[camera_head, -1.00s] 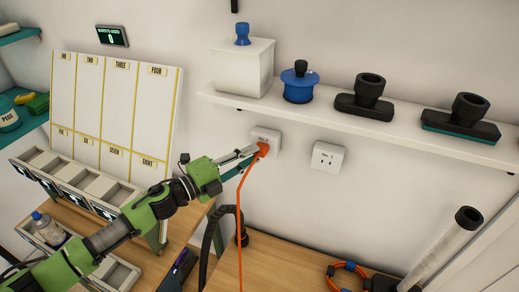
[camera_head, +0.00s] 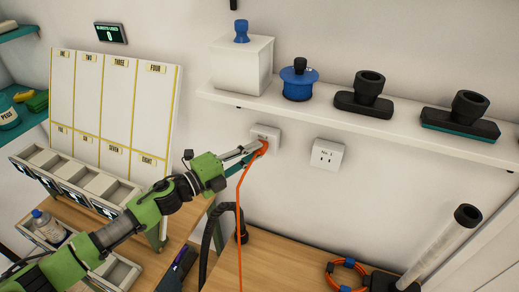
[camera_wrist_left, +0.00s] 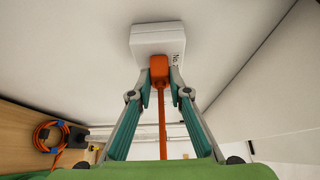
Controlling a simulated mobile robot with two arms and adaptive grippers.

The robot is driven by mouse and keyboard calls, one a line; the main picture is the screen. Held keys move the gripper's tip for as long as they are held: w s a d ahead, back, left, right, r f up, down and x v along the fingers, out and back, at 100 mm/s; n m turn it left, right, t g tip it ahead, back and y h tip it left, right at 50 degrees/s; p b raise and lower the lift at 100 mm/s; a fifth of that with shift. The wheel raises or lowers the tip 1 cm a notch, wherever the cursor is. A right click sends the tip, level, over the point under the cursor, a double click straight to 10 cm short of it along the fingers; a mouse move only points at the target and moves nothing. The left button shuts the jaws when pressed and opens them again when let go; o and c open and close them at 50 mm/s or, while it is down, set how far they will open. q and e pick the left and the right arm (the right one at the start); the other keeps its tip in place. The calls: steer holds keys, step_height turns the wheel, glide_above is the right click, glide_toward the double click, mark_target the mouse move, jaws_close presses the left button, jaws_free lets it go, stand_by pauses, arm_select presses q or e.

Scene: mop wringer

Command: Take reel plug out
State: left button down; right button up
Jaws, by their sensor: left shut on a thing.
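The orange reel plug (camera_head: 263,149) with its orange cord is at the left wall socket (camera_head: 266,133). My left gripper (camera_head: 258,150) is shut on the plug. In the left wrist view, the orange plug (camera_wrist_left: 159,70) sits between the fingertips of my left gripper (camera_wrist_left: 158,82), right against the white socket box (camera_wrist_left: 157,40). I cannot tell how deep its pins sit. The cord hangs straight down from the plug to the bench. A second socket (camera_head: 327,154), marked "No. 1", is empty to the right. My right gripper is not in view.
A shelf (camera_head: 330,120) with a white box, a blue pot and black nozzles runs above the sockets. A coiled orange cable (camera_head: 345,276) and a pale tube (camera_head: 440,247) are at the lower right. The wall beside the sockets is clear.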

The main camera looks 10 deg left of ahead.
arm_select(q)
steer(key=shift+s+f, duration=0.1)
steer(key=shift+s+a, duration=0.2)
steer(key=shift+s, duration=0.5)
steer(key=shift+s+a, duration=0.2)
steer(key=shift+s, duration=0.75)
steer(key=shift+s+a, duration=0.15)
steer(key=shift+s, duration=0.8)
